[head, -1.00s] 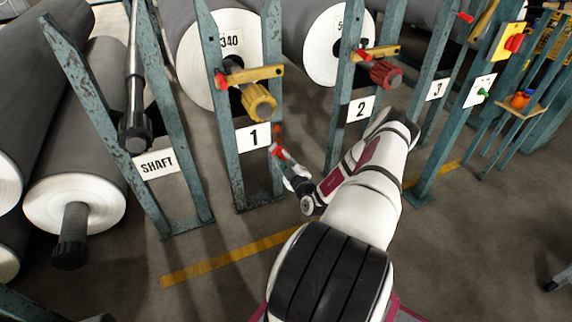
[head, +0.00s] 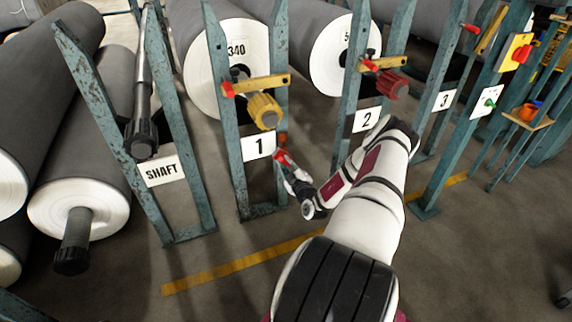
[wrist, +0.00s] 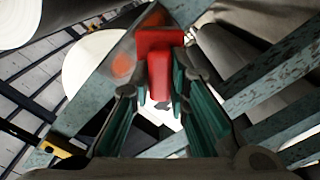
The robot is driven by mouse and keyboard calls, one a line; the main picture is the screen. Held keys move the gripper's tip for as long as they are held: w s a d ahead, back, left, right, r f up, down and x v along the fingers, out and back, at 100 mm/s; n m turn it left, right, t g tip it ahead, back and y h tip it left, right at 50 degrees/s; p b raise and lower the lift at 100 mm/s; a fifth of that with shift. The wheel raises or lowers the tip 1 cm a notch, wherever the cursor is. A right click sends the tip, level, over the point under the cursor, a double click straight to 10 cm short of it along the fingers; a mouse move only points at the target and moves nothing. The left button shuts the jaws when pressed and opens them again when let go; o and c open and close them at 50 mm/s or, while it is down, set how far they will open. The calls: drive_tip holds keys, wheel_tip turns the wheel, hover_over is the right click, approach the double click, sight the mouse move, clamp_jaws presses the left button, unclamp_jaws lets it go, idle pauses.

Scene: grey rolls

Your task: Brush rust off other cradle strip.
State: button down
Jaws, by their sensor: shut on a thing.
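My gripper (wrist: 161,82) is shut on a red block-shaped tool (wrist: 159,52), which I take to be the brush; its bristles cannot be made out. In the head view my gripper (head: 288,168) is low beside the right post of stand 1 (head: 281,95), with the red tool at its tip. An orange rust-coloured patch (head: 282,139) shows on that post just above the tool. In the wrist view an orange patch (wrist: 123,65) shows on a teal strip just left of the tool. Whether the tool touches the strip cannot be told.
A yellow knob (head: 264,110) on a yellow bar sits above my gripper. Stand 2 (head: 345,100) with a dark red knob (head: 391,85) is to the right. The shaft stand (head: 95,100) and grey rolls (head: 110,130) are left. The floor in front is clear, with a yellow line (head: 240,263).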

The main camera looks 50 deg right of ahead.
sight(284, 152)
drive_tip(key=shift+b+x, duration=0.3)
drive_tip(key=shift+x, duration=0.6)
drive_tip(key=shift+d, duration=0.1)
drive_tip(key=shift+s+d+r, duration=0.95)
drive_tip(key=shift+s+d, duration=0.05)
drive_tip(key=shift+d, duration=0.7)
drive_tip(key=shift+w+a+p, duration=0.35)
drive_tip(key=shift+a+p, duration=0.05)
drive_tip(key=shift+a, duration=0.2)
drive_tip(key=shift+w+a+p, duration=0.3)
drive_tip(key=shift+a+p, duration=0.05)
drive_tip(key=shift+a, duration=0.25)
drive_tip(key=shift+w+a+p, duration=0.35)
drive_tip(key=shift+a+p, duration=0.05)
drive_tip(key=shift+a, duration=0.2)
drive_tip(key=shift+w+d+r+p, duration=0.1)
drive_tip(key=shift+r+p, duration=0.6)
drive_tip(key=shift+r, duration=0.2)
drive_tip(key=shift+s+d+b, duration=0.6)
drive_tip(key=shift+s+d, duration=0.55)
drive_tip(key=shift+d, duration=0.65)
drive_tip(key=shift+w+a+r+p, duration=0.25)
drive_tip(key=shift+w+a+p, duration=0.15)
drive_tip(key=shift+a+p, duration=0.2)
drive_tip(key=shift+w+a+r+p, duration=0.35)
drive_tip(key=shift+a+p, duration=0.15)
drive_tip(key=shift+a, duration=0.15)
drive_tip(key=shift+w+a+r+p, duration=0.2)
drive_tip(key=shift+w+a+p, duration=0.2)
drive_tip(key=shift+a+p, duration=0.2)
